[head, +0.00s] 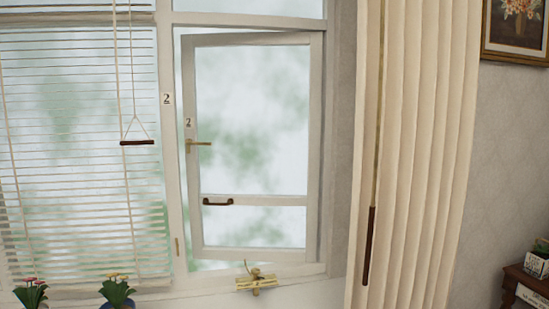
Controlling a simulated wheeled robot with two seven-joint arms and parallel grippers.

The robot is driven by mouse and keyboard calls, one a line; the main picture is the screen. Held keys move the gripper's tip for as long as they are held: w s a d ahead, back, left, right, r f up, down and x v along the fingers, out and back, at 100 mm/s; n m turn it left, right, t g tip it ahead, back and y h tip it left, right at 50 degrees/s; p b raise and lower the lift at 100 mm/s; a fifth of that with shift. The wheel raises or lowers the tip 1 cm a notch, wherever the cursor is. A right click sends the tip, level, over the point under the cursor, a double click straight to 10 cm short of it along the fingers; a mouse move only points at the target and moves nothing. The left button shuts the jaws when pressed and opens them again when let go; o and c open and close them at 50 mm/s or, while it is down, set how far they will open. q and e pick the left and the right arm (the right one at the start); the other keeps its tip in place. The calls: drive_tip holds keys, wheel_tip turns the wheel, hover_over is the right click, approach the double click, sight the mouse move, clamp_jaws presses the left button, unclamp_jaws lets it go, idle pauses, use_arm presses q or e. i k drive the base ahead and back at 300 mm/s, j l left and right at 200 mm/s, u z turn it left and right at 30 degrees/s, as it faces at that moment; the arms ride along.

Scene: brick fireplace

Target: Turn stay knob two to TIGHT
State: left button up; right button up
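Window two (312,150) is a white-framed casement with a "2" label on its sash and another "2" on the post beside it. The sash looks swung a little open, with a gap along its left side. A brass window stay (243,284) sits on the sill under the sash. A small brass piece on it looks like the stay knob (256,279); it is too small to read any TIGHT marking or its turn. Neither of my grippers is in view.
A brass handle (200,143) and a dark pull (217,202) are on the sash. Blinds (80,150) with a hanging cord bar (137,143) cover the left window. Potted flowers (117,289) stand at lower left. A cream curtain (415,150) and dark wand (368,245) hang right.

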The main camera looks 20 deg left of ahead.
sight(255, 271)
drive_tip(key=u, duration=0.8)
drive_tip(key=l+u, duration=0.25)
drive_tip(key=u, duration=0.2)
drive_tip(key=l+u, duration=0.3)
drive_tip(key=u, duration=0.2)
drive_tip(key=l+u, duration=0.3)
drive_tip(key=u, duration=0.15)
drive_tip(key=k+l+u, duration=0.1)
drive_tip(key=l, duration=0.3)
drive_tip(key=k+l+u, duration=0.15)
drive_tip(key=l, duration=0.25)
drive_tip(key=k+l+u, duration=0.1)
drive_tip(key=k+l, duration=0.15)
drive_tip(key=k+l+u, duration=0.1)
drive_tip(key=l, duration=0.35)
drive_tip(key=k, duration=0.1)
